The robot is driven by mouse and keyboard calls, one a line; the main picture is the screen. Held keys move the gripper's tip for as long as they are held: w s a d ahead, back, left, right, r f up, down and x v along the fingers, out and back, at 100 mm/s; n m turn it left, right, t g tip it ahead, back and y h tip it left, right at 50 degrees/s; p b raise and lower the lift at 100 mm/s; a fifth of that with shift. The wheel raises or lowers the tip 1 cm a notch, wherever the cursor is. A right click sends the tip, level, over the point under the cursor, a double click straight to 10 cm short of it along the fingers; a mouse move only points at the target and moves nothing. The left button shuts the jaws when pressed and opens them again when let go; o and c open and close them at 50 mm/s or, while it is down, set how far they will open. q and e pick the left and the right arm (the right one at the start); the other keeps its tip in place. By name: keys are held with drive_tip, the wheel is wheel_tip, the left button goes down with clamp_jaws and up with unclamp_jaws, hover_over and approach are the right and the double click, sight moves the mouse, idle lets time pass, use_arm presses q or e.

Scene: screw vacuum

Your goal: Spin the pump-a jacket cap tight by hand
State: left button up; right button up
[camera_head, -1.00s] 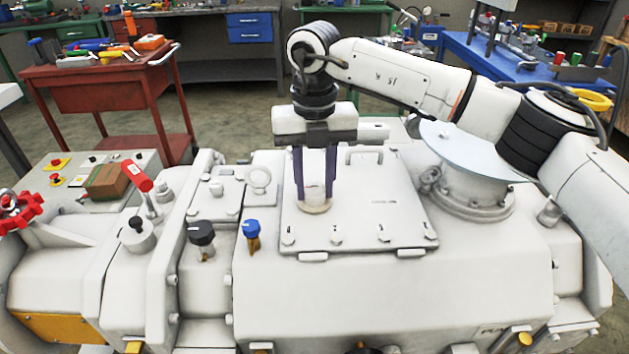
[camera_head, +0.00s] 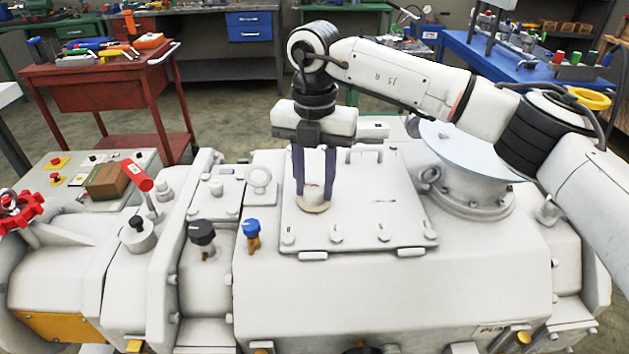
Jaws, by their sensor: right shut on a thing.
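The jacket cap (camera_head: 313,194) is a small pale cylinder on a round tan base on the pump's flat cover plate (camera_head: 380,210). My right gripper (camera_head: 313,188) points straight down over it. Its two dark purple fingers are shut on the cap, one on each side. The cap stands upright at the plate's left part; its thread is hidden. My left gripper is not in view.
The white pump housing (camera_head: 400,290) fills the foreground. A black knob (camera_head: 201,232) and a blue knob (camera_head: 251,228) stand left of the plate. A round flange (camera_head: 470,190) stands right.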

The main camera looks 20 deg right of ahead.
sight(315, 186)
drive_tip(key=shift+w+r, duration=0.15)
drive_tip(key=shift+r, duration=0.1)
drive_tip(key=o, duration=0.9)
drive_tip(key=shift+c, duration=0.2)
drive_tip(key=shift+o, duration=1)
drive_tip(key=shift+f, duration=0.15)
wheel_tip(315, 186, up, 10)
drive_tip(key=shift+r, duration=0.2)
